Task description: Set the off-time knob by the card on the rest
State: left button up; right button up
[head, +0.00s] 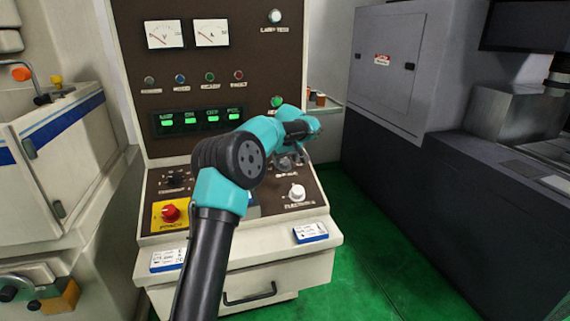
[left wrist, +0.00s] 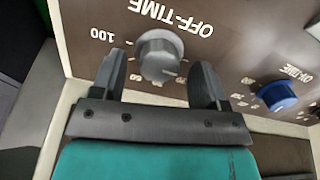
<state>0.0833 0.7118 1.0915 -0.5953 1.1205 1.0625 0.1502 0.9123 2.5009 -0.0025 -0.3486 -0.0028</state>
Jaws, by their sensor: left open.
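The grey off-time knob (left wrist: 158,54) is in the left wrist view, below its upside-down OFF-TIME label, with a printed scale around it that includes 100. My left gripper (left wrist: 160,72) is open, with one finger on each side of the knob and a visible gap to each. I cannot read the knob's setting. In the head view my left arm covers much of the panel around this knob. Two small white and blue cards lie on the console's front ledge, a left card (head: 168,259) and a right card (head: 311,233); their print is too small to read.
The console also carries a red stop button (head: 170,212) on yellow, a white lower-right knob (head: 297,193) and a black selector (head: 176,179). A dark grey machine (head: 440,190) stands at the right.

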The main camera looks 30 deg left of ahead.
pick_arm(q)
jog(key=v, duration=1.5)
jog(key=shift+r, duration=0.15)
